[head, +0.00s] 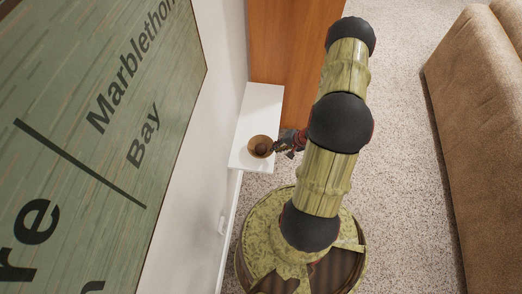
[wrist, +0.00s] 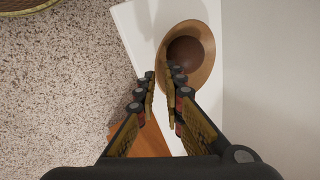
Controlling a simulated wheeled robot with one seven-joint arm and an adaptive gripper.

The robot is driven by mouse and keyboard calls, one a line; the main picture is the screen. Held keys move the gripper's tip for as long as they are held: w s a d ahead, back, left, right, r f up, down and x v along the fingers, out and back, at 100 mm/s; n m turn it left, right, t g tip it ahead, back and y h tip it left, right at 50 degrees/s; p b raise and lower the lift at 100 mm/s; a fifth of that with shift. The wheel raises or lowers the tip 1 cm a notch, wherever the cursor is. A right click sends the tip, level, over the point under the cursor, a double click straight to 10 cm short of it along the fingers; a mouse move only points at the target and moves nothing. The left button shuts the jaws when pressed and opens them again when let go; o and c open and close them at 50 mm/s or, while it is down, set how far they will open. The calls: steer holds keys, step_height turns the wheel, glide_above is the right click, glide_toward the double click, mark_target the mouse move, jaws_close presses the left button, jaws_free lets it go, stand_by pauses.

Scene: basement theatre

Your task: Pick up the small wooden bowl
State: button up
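The small wooden bowl (head: 252,141) sits upright on a white shelf (head: 263,103) beside the wall in the head view. Its middle looks dark brown and round; I cannot tell whether that is its inside or a thing in it. In the wrist view the bowl (wrist: 207,73) is just past my fingertips. My gripper (wrist: 163,76) is open with a narrow gap. The right finger overlaps the bowl's near-left rim in the picture, and the left finger is outside it. I cannot tell whether they touch. In the head view my gripper (head: 280,146) is at the bowl's right side.
An orange-brown wooden panel (head: 292,55) stands behind the shelf. A large green sign (head: 110,120) hangs on the wall at left. A brown couch (head: 485,110) is at right. Speckled carpet (head: 405,190) lies clear between my base and the couch.

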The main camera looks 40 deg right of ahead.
steer(key=x, duration=0.2)
steer(key=shift+w+f+b, duration=0.1)
steer(key=shift+f+b, duration=0.2)
steer(key=shift+b, duration=0.05)
steer(key=shift+r, duration=0.1)
jaws_close()
steer(key=shift+r, duration=0.1)
